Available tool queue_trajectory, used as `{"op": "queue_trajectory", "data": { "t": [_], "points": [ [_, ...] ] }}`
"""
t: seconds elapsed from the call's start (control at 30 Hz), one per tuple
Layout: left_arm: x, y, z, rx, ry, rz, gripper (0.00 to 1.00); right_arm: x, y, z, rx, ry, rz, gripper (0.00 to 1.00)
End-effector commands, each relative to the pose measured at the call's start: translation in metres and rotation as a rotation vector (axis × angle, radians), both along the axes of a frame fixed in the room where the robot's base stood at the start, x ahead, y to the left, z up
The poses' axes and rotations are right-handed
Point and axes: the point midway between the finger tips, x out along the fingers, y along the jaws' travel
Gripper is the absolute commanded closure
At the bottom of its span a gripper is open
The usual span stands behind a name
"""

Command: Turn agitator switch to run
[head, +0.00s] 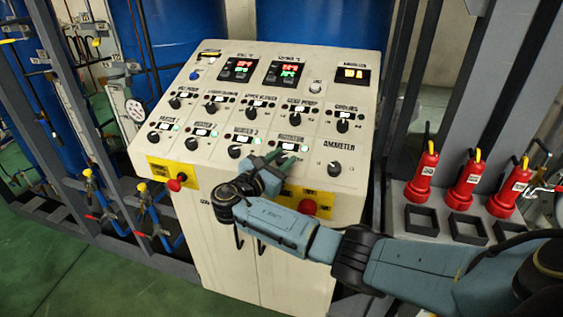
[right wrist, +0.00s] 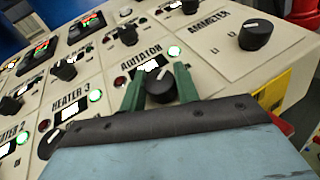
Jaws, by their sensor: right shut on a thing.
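The agitator switch is a black round knob (right wrist: 160,86) with a white pointer mark, under the label AGITATOR in the right wrist view. A lit green lamp (right wrist: 174,51) is to the upper right of it, and a dark lamp sits to the left. My right gripper (right wrist: 160,88) has its two green fingers on either side of the knob, shut on it. In the head view my right gripper (head: 280,160) reaches the lower middle of the sloped control panel (head: 350,95) and hides the knob there. My left gripper is not in view.
The ammeter knob (head: 334,169) is just right of my gripper, and the heater 3 knob (right wrist: 65,70) shows to its left. Red stop buttons (head: 307,207) are on the panel's front.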

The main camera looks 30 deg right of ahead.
Motion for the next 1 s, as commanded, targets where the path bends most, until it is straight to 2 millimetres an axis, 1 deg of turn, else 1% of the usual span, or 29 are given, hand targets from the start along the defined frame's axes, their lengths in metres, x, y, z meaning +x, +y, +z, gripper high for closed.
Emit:
{"op": "queue_trajectory", "data": {
  "t": [0.3, 0.73, 0.77, 0.9, 1.0],
  "points": [
    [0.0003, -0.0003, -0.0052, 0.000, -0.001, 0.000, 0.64, 0.0003, 0.0005, -0.0002, 0.020, -0.023, -0.075, 0.92],
    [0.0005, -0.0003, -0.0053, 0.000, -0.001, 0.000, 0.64, 0.0002, 0.0000, 0.0005, 0.021, -0.027, -0.083, 0.92],
    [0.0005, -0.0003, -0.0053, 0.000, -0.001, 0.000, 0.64, 0.0002, -0.0001, 0.0006, 0.021, -0.027, -0.083, 0.66],
    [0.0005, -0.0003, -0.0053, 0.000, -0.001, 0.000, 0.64, 0.0003, -0.0001, 0.0006, 0.021, -0.027, -0.083, 0.48],
    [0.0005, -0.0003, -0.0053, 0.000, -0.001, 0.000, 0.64, 0.0003, -0.0002, 0.0006, 0.021, -0.026, -0.082, 0.47]
  ]
}}
